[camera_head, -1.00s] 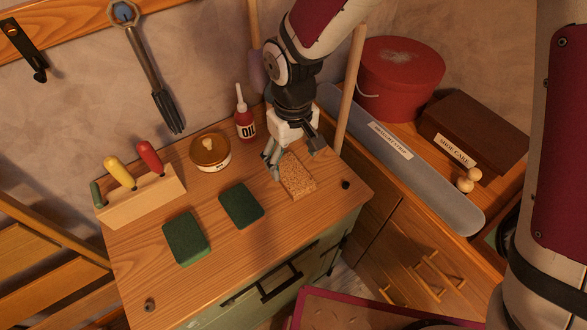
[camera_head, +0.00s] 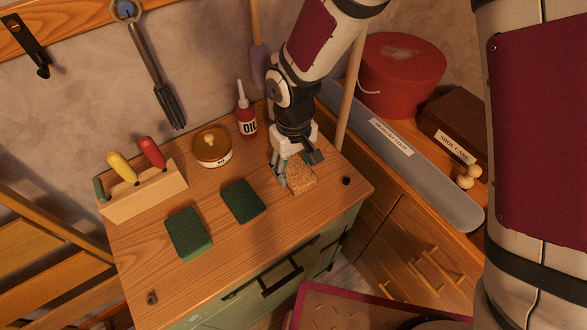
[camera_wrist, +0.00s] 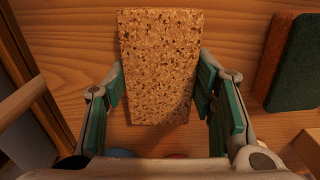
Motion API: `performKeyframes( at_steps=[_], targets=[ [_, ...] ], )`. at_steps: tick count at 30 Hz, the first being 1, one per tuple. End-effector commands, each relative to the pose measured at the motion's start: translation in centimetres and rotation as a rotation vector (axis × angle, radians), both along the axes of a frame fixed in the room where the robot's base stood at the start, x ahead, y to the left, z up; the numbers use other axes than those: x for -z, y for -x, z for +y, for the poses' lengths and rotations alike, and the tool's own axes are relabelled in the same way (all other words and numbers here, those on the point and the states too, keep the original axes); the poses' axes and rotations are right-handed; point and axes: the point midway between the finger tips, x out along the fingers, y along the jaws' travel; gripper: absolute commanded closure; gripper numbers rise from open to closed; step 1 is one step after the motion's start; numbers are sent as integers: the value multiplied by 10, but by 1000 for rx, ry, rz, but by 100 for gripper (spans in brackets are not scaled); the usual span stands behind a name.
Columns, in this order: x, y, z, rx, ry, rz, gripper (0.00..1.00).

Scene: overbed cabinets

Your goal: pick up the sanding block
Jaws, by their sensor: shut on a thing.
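The sanding block, a speckled tan cork-like block (camera_head: 302,177), is at the right end of the wooden cabinet top (camera_head: 250,262). My gripper (camera_head: 296,172) is above it, pointing down, with its fingers around the block's sides. In the wrist view, the block (camera_wrist: 158,60) is between the two green-padded fingers of my gripper (camera_wrist: 160,88), one on each side. The gripper is shut on it. The block appears to be at the cabinet top; I cannot tell any gap beneath it. Part of it is hidden behind the gripper in the head view.
Two dark green blocks (camera_head: 243,201) (camera_head: 188,233) lie to the left. Behind are a round tin (camera_head: 212,148), a red oil bottle (camera_head: 246,122) and a wooden rack with colored handles (camera_head: 145,192). A wooden pole (camera_head: 349,95) stands close behind my gripper. The front cabinet top is clear.

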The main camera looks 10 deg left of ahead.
Motion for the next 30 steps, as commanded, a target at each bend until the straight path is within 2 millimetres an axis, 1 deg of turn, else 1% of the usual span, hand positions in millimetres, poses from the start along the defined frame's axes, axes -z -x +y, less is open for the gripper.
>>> performKeyframes(
  at_steps=[8, 13, 17, 18, 23, 30],
  targets=[
    [-4, -1, 0, 0, -1, -1, 79],
    [-19, -1, 0, 0, -2, -3, 79],
    [-39, -1, 0, 2, -3, -4, 79],
    [-37, 9, -5, -1, 1, 1, 79],
    [-40, 42, -20, -2, 1, 1, 79],
    [-45, 94, -46, -3, 0, -1, 79]
  ],
)
